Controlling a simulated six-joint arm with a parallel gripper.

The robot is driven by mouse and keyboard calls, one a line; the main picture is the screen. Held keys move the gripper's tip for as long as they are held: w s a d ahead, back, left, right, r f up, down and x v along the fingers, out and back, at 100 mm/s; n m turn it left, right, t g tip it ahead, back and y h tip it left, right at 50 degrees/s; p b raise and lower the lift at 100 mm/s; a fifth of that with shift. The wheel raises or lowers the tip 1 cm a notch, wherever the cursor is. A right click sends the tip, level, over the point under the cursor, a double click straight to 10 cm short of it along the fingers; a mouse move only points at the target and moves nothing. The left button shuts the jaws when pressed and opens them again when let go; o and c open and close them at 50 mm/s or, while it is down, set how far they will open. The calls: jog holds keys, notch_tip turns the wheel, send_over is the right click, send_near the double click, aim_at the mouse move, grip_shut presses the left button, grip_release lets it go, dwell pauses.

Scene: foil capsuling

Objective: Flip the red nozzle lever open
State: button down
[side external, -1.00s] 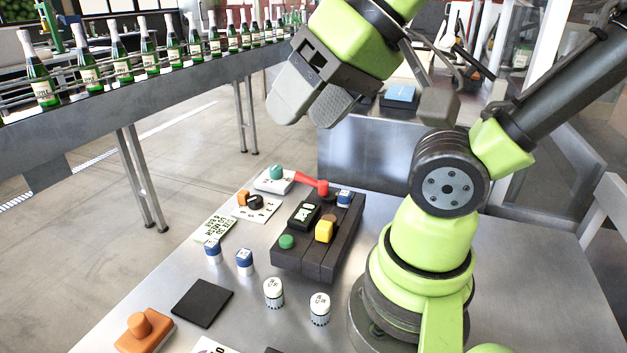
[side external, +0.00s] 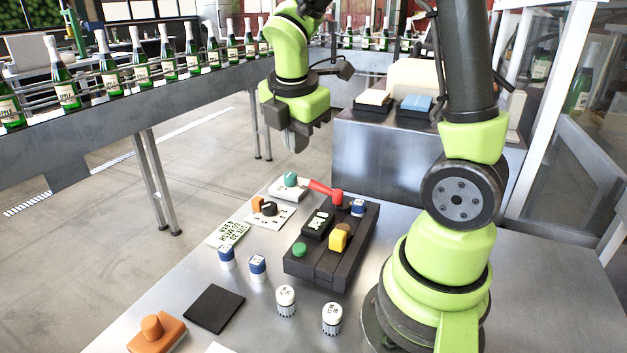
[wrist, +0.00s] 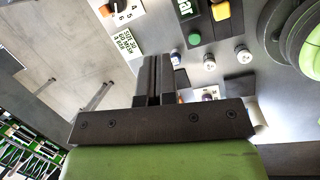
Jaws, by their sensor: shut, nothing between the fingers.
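The red lever (side external: 322,189) sits at the far end of the dark block (side external: 330,268) on the metal table. Its arm points left and slightly up in the side view, towards the teal knob on a white base. My gripper (side external: 293,146) is in the air above and beyond the far edge of the table, pointing down, apart from the lever. Its fingers (wrist: 158,62) are together and empty in the wrist view. The lever does not show clearly in the wrist view.
The block also carries a green button (side external: 299,250), a yellow switch (side external: 338,238) and a black display (side external: 316,224). The teal knob (side external: 290,180) stands close to the lever tip. Blue and white caps, a black pad (side external: 214,308) and an orange stamp (side external: 156,333) lie nearer.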

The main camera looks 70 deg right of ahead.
jog(key=d+f+n, duration=0.1)
jog(key=w+d+f+n+g, duration=0.1)
jog(key=n, duration=0.1)
jog(key=shift+d+f+n, duration=0.1)
jog(key=shift+f+n, duration=0.2)
send_near(328, 193)
jog(key=w+a+f, duration=0.2)
jog(key=a+f, duration=0.1)
jog(key=f, duration=0.3)
jog(key=shift+w+d, duration=0.15)
jog(key=shift+d, duration=0.75)
jog(key=shift+w+d, duration=0.2)
jog(key=shift+d, duration=0.75)
